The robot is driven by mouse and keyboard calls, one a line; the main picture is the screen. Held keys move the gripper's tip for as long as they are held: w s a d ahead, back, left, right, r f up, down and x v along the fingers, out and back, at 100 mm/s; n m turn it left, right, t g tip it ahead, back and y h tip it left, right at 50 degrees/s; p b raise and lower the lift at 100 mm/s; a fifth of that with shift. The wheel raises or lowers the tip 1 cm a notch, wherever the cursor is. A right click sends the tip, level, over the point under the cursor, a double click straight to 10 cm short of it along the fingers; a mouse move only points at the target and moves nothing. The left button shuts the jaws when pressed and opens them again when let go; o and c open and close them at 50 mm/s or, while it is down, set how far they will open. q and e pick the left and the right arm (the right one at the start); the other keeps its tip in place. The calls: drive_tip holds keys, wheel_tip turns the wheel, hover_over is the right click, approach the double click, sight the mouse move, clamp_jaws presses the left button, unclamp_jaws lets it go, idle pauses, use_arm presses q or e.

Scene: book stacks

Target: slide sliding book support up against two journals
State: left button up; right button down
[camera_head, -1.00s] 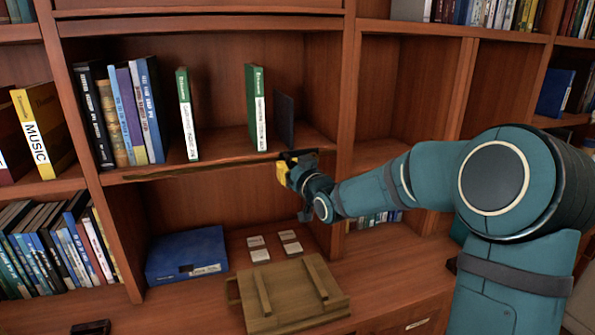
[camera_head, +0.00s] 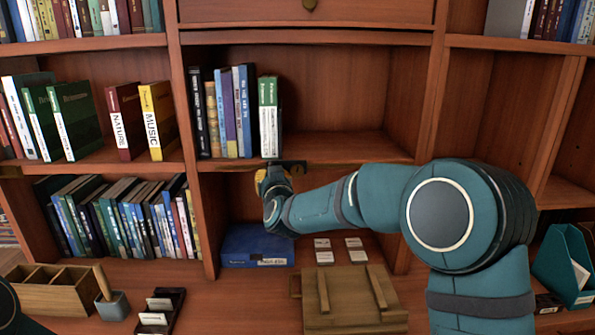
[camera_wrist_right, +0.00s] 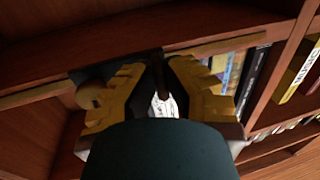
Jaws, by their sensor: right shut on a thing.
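The two journals (camera_head: 268,118), green with white spines, stand upright and close together at the right end of the book row on the middle shelf. The sliding book support (camera_head: 287,163) shows mainly as a dark piece at the shelf's front edge; its upright plate is nearly hidden beside the journals, and I cannot tell exact contact. My right gripper (camera_head: 262,182), with yellow fingers, is at the shelf edge just below the journals, shut on the support's front part. In the right wrist view the gripper (camera_wrist_right: 158,92) has a dark narrow piece between its fingers. My left gripper is out of view.
Blue, purple and dark books (camera_head: 228,112) stand left of the journals. The shelf (camera_head: 345,152) to the right is empty. Below are a blue box (camera_head: 256,246), small white-labelled items and a wooden crate (camera_head: 350,300).

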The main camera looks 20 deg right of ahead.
drive_tip(key=shift+w+a+r, duration=0.1)
drive_tip(key=shift+w+a, duration=0.05)
drive_tip(key=shift+a, duration=0.45)
drive_tip(key=shift+w+a, duration=0.15)
drive_tip(key=shift+a, duration=0.4)
drive_tip(key=c, duration=1)
unclamp_jaws()
drive_tip(key=shift+s, duration=0.1)
drive_tip(key=s, duration=1.1)
drive_tip(key=shift+s+a, duration=0.2)
drive_tip(key=shift+s, duration=0.15)
